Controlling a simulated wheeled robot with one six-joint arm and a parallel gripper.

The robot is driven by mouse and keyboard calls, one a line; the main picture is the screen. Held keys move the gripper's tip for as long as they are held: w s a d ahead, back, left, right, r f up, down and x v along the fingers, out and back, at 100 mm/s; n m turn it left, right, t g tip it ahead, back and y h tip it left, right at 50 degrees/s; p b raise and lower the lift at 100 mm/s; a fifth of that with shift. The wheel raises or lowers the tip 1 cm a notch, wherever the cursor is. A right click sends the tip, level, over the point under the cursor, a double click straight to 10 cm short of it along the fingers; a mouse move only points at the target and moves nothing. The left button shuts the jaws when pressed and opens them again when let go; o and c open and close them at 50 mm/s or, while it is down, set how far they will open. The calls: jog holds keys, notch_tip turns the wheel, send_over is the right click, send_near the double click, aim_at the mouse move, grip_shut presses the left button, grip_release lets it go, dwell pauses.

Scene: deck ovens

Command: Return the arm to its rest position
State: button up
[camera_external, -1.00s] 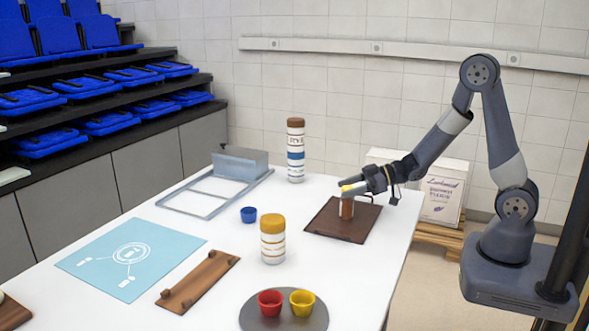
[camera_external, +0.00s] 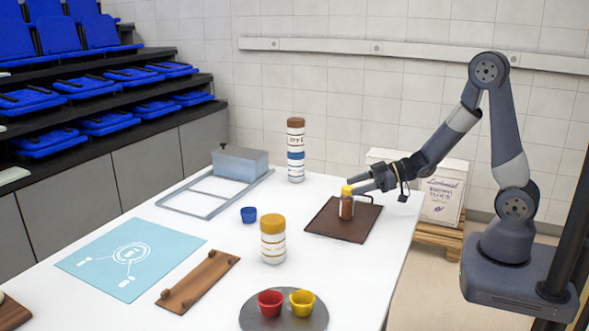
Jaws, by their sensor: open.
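My gripper (camera_external: 362,183) is open, with its fingers pointing left over the brown board at the table's right side. A small brown bottle with a yellow cap (camera_external: 346,205) stands upright on the brown board (camera_external: 325,223). The fingertips are close to the bottle's right side near its cap. Whether they touch it I cannot tell. My arm reaches in from its base at the right, with its elbow raised high.
A tall striped bottle (camera_external: 296,150), a yellow-capped jar (camera_external: 273,240), a blue cup (camera_external: 249,214) and a metal rack (camera_external: 215,190) stand left of the gripper. A round tray (camera_external: 255,317) holds red and yellow cups. The space above the table is clear.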

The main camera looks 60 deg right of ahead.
aim_at(345, 188)
jog(key=x, duration=0.5)
jog(key=shift+w+r+p, duration=0.1)
jog(key=shift+r+p, duration=0.05)
jog(key=shift+p, duration=0.15)
notch_tip(345, 188, up, 9)
jog(key=shift+r+p, duration=0.2)
jog(key=shift+p, duration=0.55)
jog(key=w+f+m+t+h+b, duration=0.15)
jog(key=w+m+h, duration=0.25)
jog(key=w, duration=1.3)
jog(key=f, duration=0.4)
jog(key=f+b, duration=0.1)
jog(key=f, duration=0.4)
jog(key=shift+s+d, duration=0.25)
jog(key=shift+s+r, duration=0.15)
jog(key=shift+s, duration=0.2)
